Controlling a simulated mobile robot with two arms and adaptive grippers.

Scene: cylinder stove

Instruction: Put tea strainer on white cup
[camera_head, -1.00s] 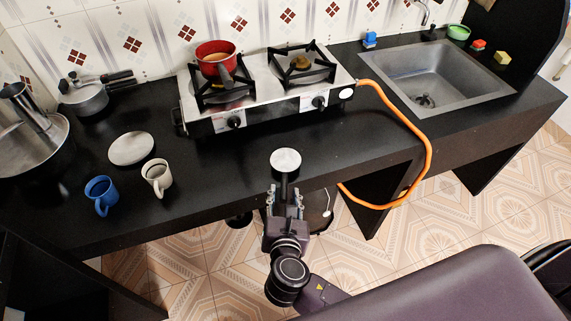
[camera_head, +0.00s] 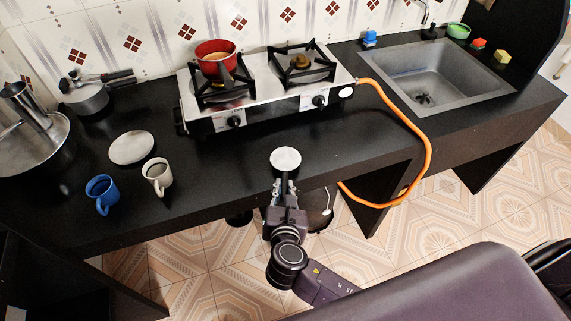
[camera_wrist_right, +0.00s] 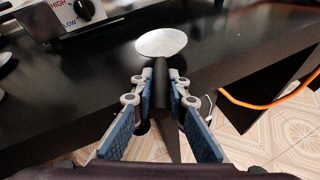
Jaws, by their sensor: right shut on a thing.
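The tea strainer (camera_head: 285,159) has a round, pale head and a dark handle, and it is over the front edge of the black counter. My right gripper (camera_head: 284,187) is shut on its handle. In the right wrist view the strainer's head (camera_wrist_right: 162,42) points away from my gripper (camera_wrist_right: 162,90), with the handle between the fingers. I cannot tell if the head touches the counter. The white cup (camera_head: 157,177) stands upright on the counter to the left, beside a blue cup (camera_head: 102,194). My left gripper is not in view.
A white round plate or lid (camera_head: 131,147) lies behind the cups. A gas stove (camera_head: 265,92) with a red pan (camera_head: 216,57) stands at the back. An orange hose (camera_head: 428,150) hangs at the right. The counter (camera_head: 225,170) between white cup and strainer is clear.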

